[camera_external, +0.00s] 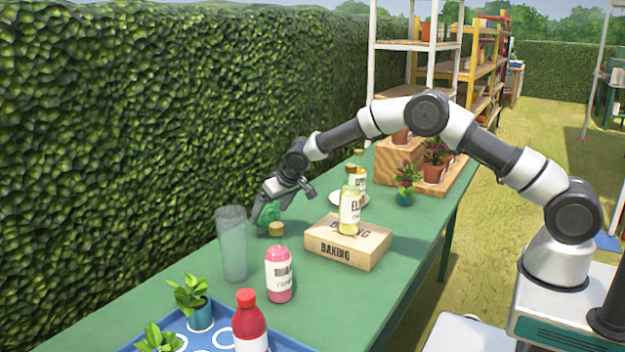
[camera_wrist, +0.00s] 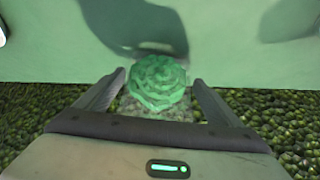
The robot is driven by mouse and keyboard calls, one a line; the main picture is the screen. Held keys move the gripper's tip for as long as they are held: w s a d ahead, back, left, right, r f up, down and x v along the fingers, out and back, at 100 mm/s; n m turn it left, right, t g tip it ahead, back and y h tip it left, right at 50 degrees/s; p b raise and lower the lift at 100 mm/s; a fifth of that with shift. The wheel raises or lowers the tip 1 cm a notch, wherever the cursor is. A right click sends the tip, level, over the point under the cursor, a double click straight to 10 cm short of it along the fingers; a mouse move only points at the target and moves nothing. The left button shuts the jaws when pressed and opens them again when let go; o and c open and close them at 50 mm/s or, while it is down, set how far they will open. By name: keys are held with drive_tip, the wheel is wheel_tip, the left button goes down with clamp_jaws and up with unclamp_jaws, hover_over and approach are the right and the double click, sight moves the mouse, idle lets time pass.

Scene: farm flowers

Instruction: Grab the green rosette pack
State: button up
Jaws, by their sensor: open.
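The green rosette pack (camera_external: 268,214) is a round, ridged green thing near the hedge-side edge of the green table. In the wrist view the rosette pack (camera_wrist: 157,82) sits between the fingertips of my gripper (camera_wrist: 158,84). The fingers are spread to either side of it, with small gaps visible. In the external view my gripper (camera_external: 262,204) reaches down at the rosette from above and partly covers it. The exact height of the fingers against the pack is hard to tell.
A small cork-coloured jar (camera_external: 276,229) is beside the rosette. A clear tumbler (camera_external: 232,245), a pink bottle (camera_external: 279,275) and a wooden BAKING box (camera_external: 347,243) stand nearby. A blue tray (camera_external: 207,335) is at the front. A hedge (camera_external: 120,130) runs along the left.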

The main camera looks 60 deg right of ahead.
drive_tip(key=shift+x, duration=1.2)
drive_tip(key=c, duration=1.1)
drive_tip(key=shift+r, duration=0.1)
drive_tip(key=shift+c, duration=0.2)
